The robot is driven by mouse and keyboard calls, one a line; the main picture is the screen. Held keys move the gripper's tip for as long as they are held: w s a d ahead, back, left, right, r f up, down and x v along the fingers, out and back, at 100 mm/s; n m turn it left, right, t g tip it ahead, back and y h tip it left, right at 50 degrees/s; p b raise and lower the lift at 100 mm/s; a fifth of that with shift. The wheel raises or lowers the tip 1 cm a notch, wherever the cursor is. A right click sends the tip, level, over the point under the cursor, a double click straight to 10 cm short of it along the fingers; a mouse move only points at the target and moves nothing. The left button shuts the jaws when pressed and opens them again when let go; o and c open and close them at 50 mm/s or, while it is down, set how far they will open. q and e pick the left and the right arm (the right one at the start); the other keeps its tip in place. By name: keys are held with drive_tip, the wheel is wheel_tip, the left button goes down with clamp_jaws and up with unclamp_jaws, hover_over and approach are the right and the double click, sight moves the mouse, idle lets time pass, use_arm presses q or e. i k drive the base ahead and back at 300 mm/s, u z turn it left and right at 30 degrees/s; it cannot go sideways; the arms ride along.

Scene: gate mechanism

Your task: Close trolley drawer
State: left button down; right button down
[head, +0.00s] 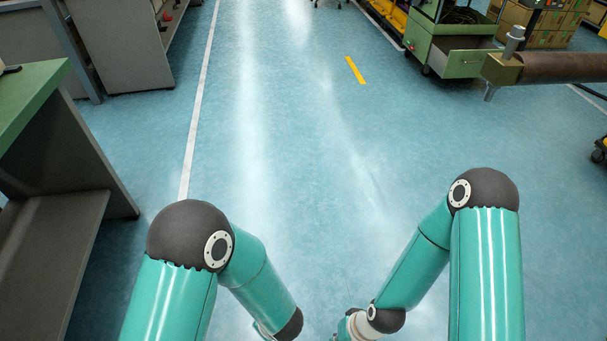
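A green trolley (428,36) stands at the upper right of the head view, far across the floor. Its drawer (460,62) has a green front and is pulled out towards me, with its grey inside showing. The trolley's top is cut off by the picture's edge. My two teal arms come in from the bottom of the view.
A rusty bar with a brass-coloured end block (502,69) juts in from the right, in front of the trolley. A green-topped bench (30,100) stands close on the left. Grey cabinets (122,45) stand further back left. The blue floor (290,130) between is clear.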

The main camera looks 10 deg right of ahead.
sight(451, 57)
drive_tip(key=u, duration=0.05)
drive_tip(key=i, duration=3.3)
drive_tip(key=z, duration=2.2)
